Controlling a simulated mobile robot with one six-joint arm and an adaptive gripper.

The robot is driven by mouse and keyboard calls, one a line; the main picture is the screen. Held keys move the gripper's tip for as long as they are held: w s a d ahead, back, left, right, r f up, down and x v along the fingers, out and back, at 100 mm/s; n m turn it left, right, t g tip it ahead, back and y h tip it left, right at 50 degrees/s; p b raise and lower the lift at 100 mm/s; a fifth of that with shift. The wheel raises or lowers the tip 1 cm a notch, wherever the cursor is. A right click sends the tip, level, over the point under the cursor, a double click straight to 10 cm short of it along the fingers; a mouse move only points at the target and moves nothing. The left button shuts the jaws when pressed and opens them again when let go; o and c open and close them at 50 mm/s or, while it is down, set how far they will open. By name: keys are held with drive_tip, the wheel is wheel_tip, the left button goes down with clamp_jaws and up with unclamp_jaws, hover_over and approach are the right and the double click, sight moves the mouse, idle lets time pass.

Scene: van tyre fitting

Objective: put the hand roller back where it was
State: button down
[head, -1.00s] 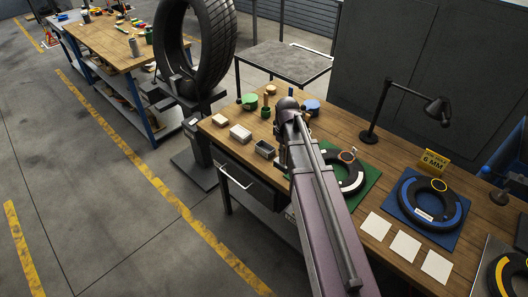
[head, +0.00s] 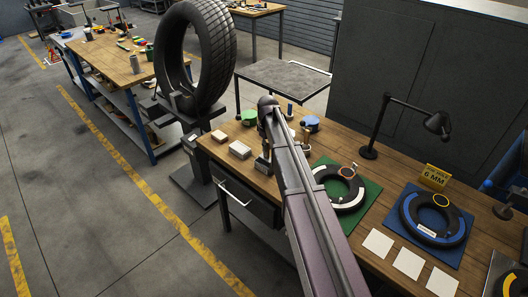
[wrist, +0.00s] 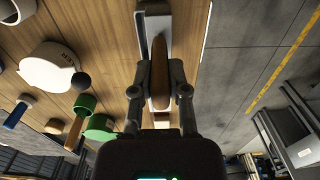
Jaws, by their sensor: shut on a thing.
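In the wrist view my gripper (wrist: 159,92) is shut on a long wooden handle, which I take to be the hand roller (wrist: 159,66). The handle lies along a narrow pale grey holder or block (wrist: 158,122) behind it. I cannot tell whether it touches that holder or hangs just over it. The roller's wheel end is not clear. In the head view my gripper (head: 264,155) is low over the bench's near left part, largely hidden by my arm, and the roller cannot be made out there.
On the wooden bench (head: 335,142), a pale block (head: 240,150) and a small box (head: 219,137) stand left of my gripper. A tyre ring (head: 338,187) lies on a green mat to the right. The bench edge is close.

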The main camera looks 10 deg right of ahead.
drive_tip(key=shift+w, duration=0.3)
drive_tip(key=shift+w, duration=0.1)
drive_tip(key=shift+w+a, duration=0.1)
drive_tip(key=shift+w, duration=0.2)
drive_tip(key=shift+w+a+f+b, duration=0.1)
drive_tip(key=shift+w+f+b, duration=0.15)
drive_tip(key=shift+f+b, duration=1.6)
drive_tip(key=shift+f, duration=0.15)
drive_tip(key=c, duration=0.6)
unclamp_jaws()
drive_tip(key=shift+c, duration=0.2)
drive_tip(key=shift+r, duration=0.25)
